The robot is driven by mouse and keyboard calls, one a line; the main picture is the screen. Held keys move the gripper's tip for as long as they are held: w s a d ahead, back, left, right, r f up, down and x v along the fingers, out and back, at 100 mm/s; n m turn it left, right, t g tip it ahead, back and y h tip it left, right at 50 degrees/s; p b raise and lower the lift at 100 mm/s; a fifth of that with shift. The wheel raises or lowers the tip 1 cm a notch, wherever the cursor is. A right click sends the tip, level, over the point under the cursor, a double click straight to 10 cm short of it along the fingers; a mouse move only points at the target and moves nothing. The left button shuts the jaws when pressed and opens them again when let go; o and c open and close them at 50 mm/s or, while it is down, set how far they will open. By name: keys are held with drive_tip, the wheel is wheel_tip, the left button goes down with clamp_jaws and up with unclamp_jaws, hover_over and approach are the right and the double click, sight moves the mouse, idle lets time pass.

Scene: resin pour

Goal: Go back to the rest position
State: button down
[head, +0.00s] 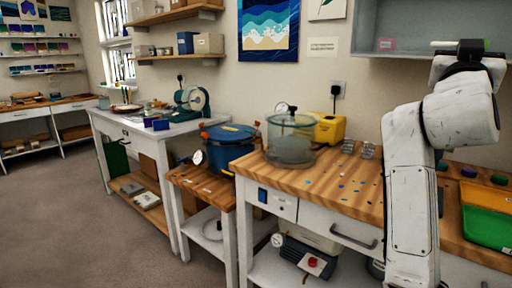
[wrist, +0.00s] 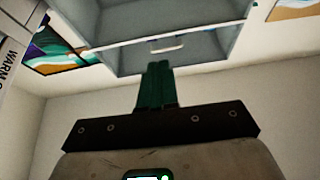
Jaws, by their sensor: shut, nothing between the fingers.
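My gripper (wrist: 157,68) shows in the wrist view as two dark green fingers pressed together, with nothing between them. It points up toward a grey wall cabinet (wrist: 112,22) and the upper wall. In the head view my white arm stands raised and folded at the right, in front of the wooden workbench (head: 258,170). The gripper's fingers cannot be made out there.
A clear vacuum chamber (head: 290,146), a yellow pump (head: 329,128) and small clear cups (head: 367,150) stand on the workbench. Yellow and green trays (head: 487,228) lie at its right. A blue pot (head: 229,141) stands further left. The grey floor at left is free.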

drive_tip(key=s+a+f+n+g+y, duration=0.1)
drive_tip(key=s+f+g+y, duration=0.25)
drive_tip(key=f, duration=1.25)
drive_tip(key=s+a+f+n+g+y, duration=0.15)
drive_tip(key=s+f, duration=0.35)
drive_tip(key=f, duration=1.2)
drive_tip(key=s+f+n+g+y, duration=0.1)
drive_tip(key=s+f+g+y, duration=0.3)
drive_tip(key=f, duration=1.2)
drive_tip(key=s+a+f+n+g+y, duration=0.1)
drive_tip(key=s+a+f+g+y, duration=0.15)
drive_tip(key=s+f, duration=0.55)
drive_tip(key=s+a+f+n+g+y, duration=0.1)
drive_tip(key=s+a+f+g, duration=0.25)
drive_tip(key=s, duration=0.85)
drive_tip(key=s+a+f+n+g+y, duration=0.2)
drive_tip(key=s+f, duration=0.5)
drive_tip(key=s, duration=0.4)
wheel_tip(320, 180, up, 14)
drive_tip(key=w+p, duration=0.1)
drive_tip(key=p, duration=1.3)
drive_tip(key=shift+f, duration=0.2)
drive_tip(key=shift+h, duration=0.25)
